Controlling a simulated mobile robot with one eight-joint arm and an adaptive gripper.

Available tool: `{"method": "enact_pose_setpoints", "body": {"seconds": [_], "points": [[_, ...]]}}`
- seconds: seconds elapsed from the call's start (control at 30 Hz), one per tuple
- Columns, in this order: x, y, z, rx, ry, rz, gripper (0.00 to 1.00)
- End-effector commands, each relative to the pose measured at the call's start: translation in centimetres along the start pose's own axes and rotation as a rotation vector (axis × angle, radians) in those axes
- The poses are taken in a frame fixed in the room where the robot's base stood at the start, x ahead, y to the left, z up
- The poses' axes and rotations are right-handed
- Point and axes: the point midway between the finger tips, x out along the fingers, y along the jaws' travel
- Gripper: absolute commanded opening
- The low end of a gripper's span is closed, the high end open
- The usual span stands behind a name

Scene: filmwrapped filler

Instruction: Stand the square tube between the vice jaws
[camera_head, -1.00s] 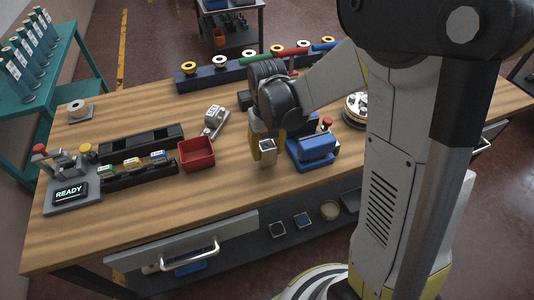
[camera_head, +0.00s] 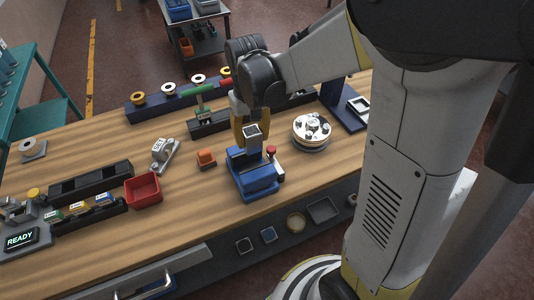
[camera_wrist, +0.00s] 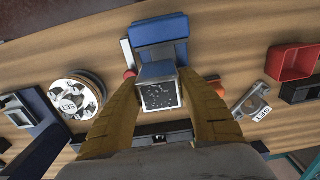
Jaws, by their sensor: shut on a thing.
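The vice also shows in the wrist view (camera_wrist: 158,30). I cannot tell whether the tube's bottom rests in the vice or is just above it.
A round chuck-like fixture (camera_head: 312,131) stands right of the vice. A small orange block (camera_head: 206,158), a red bin (camera_head: 143,189) and a grey clamp (camera_head: 165,154) lie to the left.

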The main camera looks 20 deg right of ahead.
Motion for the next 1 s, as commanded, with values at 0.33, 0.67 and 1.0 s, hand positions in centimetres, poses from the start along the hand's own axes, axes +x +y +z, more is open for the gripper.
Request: {"method": "enact_pose_setpoints", "body": {"seconds": [0.33,0.67,1.0], "points": [[6.3,-0.1,0.0,-0.001,0.0,0.0,0.02],[9.6,-0.1,0.0,-0.001,0.0,0.0,0.02],[9.8,-0.1,0.0,-0.001,0.0,0.0,0.46]]}}
